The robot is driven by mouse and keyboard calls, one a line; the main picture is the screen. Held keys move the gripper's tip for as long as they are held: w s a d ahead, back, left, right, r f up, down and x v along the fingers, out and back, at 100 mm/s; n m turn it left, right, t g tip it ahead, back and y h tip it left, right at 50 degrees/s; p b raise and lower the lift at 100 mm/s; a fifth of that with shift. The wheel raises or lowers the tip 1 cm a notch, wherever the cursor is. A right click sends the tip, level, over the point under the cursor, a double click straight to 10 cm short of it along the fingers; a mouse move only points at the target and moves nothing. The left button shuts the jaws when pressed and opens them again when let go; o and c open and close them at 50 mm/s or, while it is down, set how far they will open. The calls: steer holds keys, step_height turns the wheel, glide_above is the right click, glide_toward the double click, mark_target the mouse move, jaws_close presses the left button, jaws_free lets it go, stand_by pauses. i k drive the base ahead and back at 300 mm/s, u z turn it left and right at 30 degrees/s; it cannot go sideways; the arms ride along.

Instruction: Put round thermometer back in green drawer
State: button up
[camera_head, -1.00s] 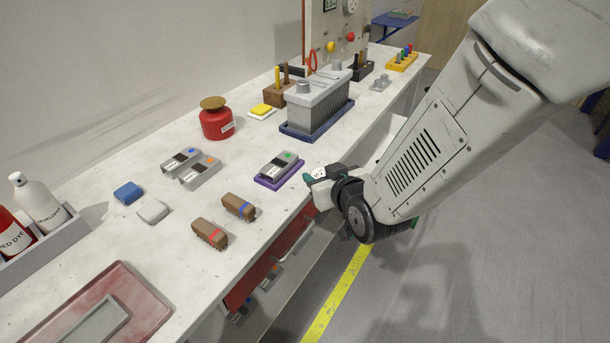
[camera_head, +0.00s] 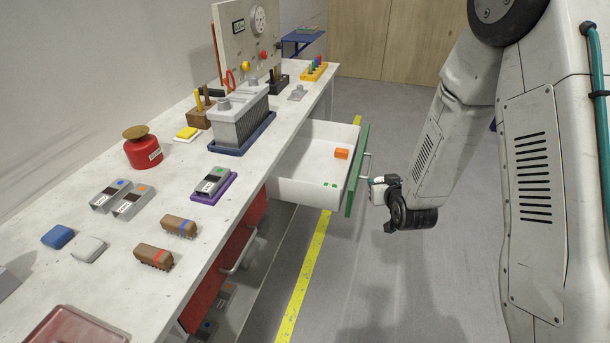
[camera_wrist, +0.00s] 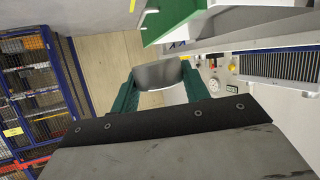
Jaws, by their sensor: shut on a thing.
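My gripper (camera_wrist: 160,82) is shut on the round thermometer (camera_wrist: 159,74), a grey disc between its two green fingers in the wrist view. In the head view my gripper (camera_head: 377,184) is right of the green drawer, near its front, and the thermometer is too small there to make out clearly. The green drawer (camera_head: 357,172) stands open, with a white inside and a silver handle on its green front. An orange block (camera_head: 341,153) and small green pieces (camera_head: 330,185) lie in it. The drawer's green front (camera_wrist: 170,18) also shows at the top of the wrist view, apart from the fingers.
The bench (camera_head: 215,255) carries a finned grey block (camera_head: 238,117), a red pot (camera_head: 142,150), a meter on a purple mat (camera_head: 212,187) and two brown brushes. A closed red drawer (camera_head: 210,285) is nearer.

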mark_target(301, 170)
steer(key=z, duration=0.4)
steer(key=i, duration=1.05)
steer(key=u, duration=0.35)
